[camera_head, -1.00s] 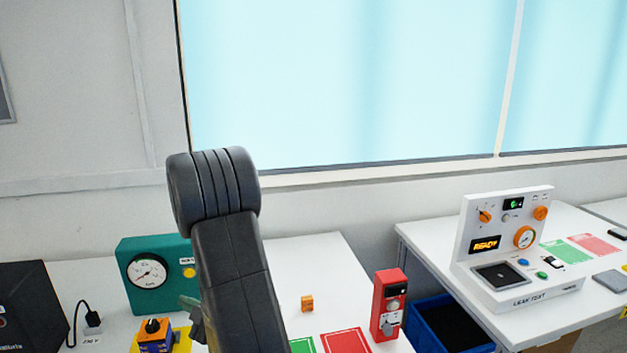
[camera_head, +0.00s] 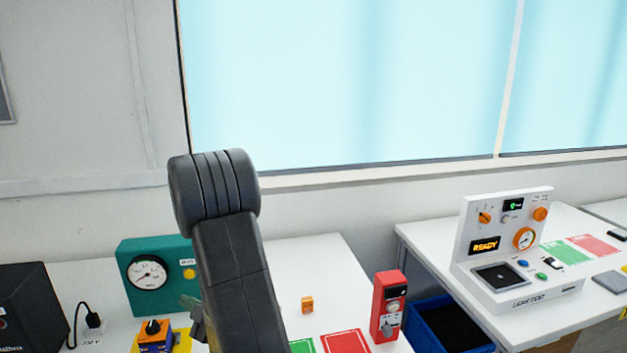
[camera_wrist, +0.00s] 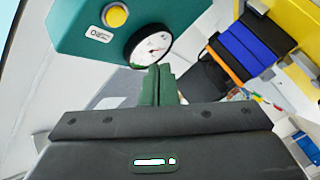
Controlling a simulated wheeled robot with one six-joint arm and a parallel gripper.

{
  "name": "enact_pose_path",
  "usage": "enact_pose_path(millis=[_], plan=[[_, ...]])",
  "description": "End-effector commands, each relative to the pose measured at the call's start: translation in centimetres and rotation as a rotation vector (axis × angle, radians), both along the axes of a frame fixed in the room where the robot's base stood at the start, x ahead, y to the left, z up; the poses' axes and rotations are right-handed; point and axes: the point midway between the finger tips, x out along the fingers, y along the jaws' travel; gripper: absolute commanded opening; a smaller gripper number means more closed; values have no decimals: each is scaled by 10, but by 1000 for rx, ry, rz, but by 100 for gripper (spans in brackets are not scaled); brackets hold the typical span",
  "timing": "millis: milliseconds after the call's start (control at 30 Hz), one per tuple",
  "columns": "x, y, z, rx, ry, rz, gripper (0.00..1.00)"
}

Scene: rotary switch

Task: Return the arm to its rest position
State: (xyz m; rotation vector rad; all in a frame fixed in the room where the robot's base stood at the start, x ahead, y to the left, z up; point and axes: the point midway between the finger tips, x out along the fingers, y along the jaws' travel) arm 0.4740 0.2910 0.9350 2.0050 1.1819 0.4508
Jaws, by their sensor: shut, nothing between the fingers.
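My arm rises in the middle of the head view, its dark links in front of the left table. My gripper (camera_wrist: 159,86) shows in the wrist view with its two greenish fingers together and nothing between them. In the head view most of it is hidden behind my arm, with only a small part at the arm's left side. Beyond the fingertips in the wrist view is a teal box with a round gauge (camera_wrist: 150,48) and a yellow button (camera_wrist: 115,16). The teal box (camera_head: 150,300) also stands behind my arm in the head view. I cannot tell the gap between it and the fingers.
An orange and blue device (camera_head: 155,337) sits left of my arm. A small orange block (camera_head: 307,304) and a red switch box (camera_head: 388,306) stand to the right. A white leak test panel (camera_head: 505,245) is on the right table (camera_head: 425,238), with a blue bin (camera_head: 455,325) below.

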Motion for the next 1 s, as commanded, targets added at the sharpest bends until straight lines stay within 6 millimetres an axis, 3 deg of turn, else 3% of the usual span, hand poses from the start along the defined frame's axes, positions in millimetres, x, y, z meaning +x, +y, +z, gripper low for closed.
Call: enact_pose_path(millis=[200,267,700,867,1000], plan=[[34,8,4,0,-1,-1,0],[32,8,-4,1,-3,1,0],[35,8,-4,1,-3,0,0],[14,4,-3,1,-2,1,0],[35,8,4,-1,0,-1,0]])
